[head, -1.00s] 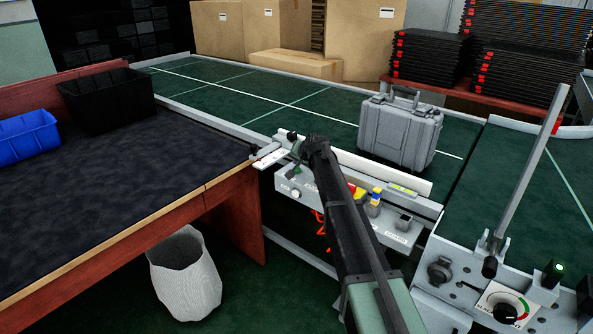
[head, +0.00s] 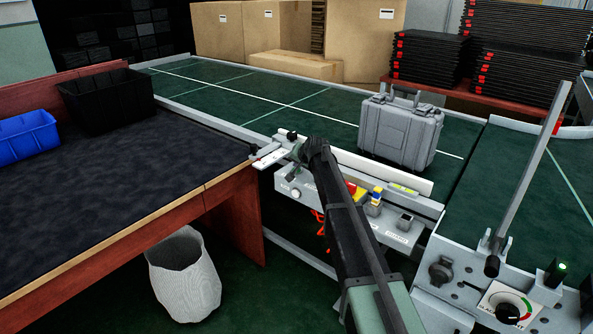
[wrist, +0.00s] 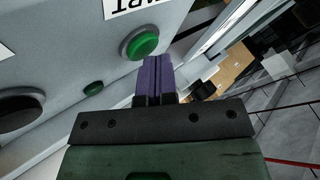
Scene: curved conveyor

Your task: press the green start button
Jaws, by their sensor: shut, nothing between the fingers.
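In the wrist view the green start button (wrist: 145,43) is a round, domed green cap in a pale ring on a grey panel. A white label (wrist: 130,5) above it is cut off and reads "ART". My gripper (wrist: 153,62) is shut, with its two purple fingers together and nothing between them. In the head view my dark arm reaches over the grey control box (head: 292,192) beside the conveyor; the start button cannot be made out there.
A smaller green part (wrist: 93,88) and a black knob (wrist: 22,106) are on the same panel. The grey case (head: 398,132) stands on the green conveyor (head: 275,90). A tall lever (head: 520,190) rises at the right. A dark-topped table (head: 110,175) is at the left.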

